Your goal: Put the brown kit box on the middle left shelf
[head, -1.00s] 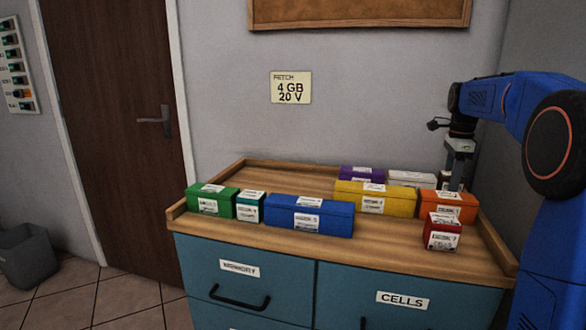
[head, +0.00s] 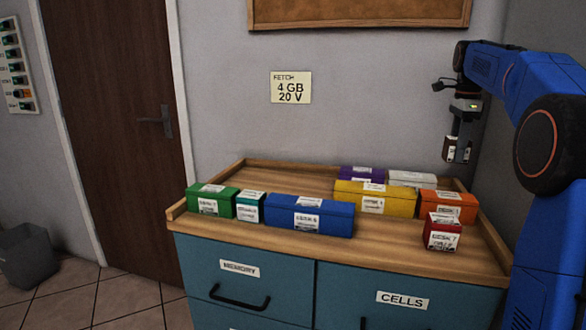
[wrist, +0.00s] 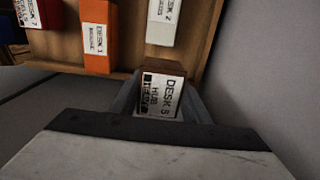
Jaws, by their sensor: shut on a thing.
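My gripper (head: 460,138) is shut on the small brown kit box (head: 457,152) and holds it in the air above the right back part of the bench. In the wrist view the brown box (wrist: 162,90) sits between the fingers, with a white label facing the camera that reads "DESK 5" and "HUB"; the last line is too small to read. The fingers hide part of its sides. No shelf shows in either view.
The wooden bench top (head: 290,175) has a raised rim and carries a green (head: 210,202), a teal (head: 251,207), a blue (head: 310,215), a yellow (head: 375,198), a purple (head: 362,174), a white (head: 412,178), an orange (head: 448,205) and a red box (head: 442,232). The wall stands close behind.

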